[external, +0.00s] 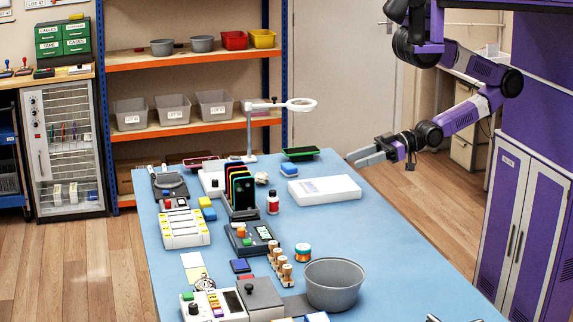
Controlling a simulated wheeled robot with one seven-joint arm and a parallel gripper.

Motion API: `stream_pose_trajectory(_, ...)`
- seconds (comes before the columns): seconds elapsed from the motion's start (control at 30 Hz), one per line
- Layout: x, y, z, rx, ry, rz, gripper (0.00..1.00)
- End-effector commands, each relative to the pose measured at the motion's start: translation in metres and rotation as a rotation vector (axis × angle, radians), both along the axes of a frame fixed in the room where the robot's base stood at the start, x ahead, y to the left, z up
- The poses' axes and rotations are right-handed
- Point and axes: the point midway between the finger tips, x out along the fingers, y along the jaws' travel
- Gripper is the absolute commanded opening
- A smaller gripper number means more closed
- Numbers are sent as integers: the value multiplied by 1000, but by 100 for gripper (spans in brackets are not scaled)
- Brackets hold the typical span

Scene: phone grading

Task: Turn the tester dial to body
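My gripper (366,157) hangs at the upper right, over or just past the far right edge of the blue table. It points left and is well away from the devices. Its grey fingers are seen side-on, so the gap between them is unclear; nothing shows in them. The dial's labels and pointer are too small to read.
A purple cabinet (525,220) is at right.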

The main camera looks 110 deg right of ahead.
Motion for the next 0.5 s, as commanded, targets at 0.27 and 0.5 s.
stream_pose_trajectory(0.27,94,-10,31,-48,-261,70,42)
stream_pose_trajectory(0.5,174,-27,74,-19,-505,60,42)
